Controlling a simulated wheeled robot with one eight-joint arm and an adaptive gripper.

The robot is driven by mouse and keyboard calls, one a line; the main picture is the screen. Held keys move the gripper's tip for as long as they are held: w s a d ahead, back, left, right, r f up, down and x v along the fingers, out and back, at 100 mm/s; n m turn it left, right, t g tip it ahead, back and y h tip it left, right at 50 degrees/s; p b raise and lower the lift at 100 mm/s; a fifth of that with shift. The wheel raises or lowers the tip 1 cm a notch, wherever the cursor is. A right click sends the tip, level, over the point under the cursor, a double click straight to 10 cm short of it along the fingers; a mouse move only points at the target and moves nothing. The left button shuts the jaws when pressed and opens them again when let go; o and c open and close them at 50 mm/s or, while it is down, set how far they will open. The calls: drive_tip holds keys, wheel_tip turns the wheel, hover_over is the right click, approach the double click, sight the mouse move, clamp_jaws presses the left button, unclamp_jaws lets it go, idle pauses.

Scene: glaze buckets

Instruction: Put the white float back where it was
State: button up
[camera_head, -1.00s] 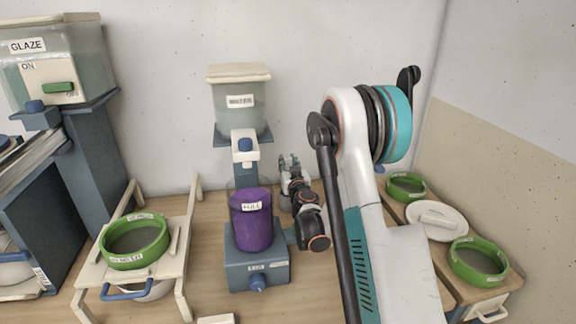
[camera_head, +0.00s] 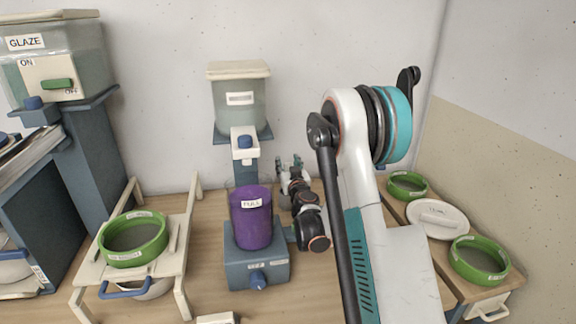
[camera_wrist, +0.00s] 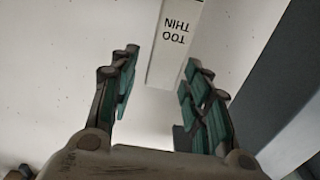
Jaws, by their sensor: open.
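My gripper (camera_head: 290,161) is open in front of the back wall, right of the purple cylinder labelled FULL (camera_head: 251,218). In the wrist view its two fingers (camera_wrist: 160,95) stand apart. A white bar marked TOO THIN (camera_wrist: 175,45), its text upside down, shows between and beyond the fingertips; no finger visibly touches it. I cannot tell whether this bar is the white float. No float can be made out clearly in the head view. The purple cylinder stands on a blue-grey base (camera_head: 257,268) with a blue knob.
A lidded tank (camera_head: 240,105) stands above the cylinder. A green-rimmed sieve (camera_head: 133,240) rests on a cream stand at left, below the GLAZE tank (camera_head: 55,60). At right are green rings (camera_head: 480,260) and a white lid (camera_head: 437,219). A dark grey slab (camera_wrist: 285,85) borders the wrist view's right.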

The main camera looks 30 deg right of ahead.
drive_tip(key=shift+r+p, duration=0.3)
drive_tip(key=shift+r, duration=0.15)
drive_tip(key=v, duration=1.2)
drive_tip(key=shift+r+b, duration=0.15)
drive_tip(key=shift+b, duration=0.2)
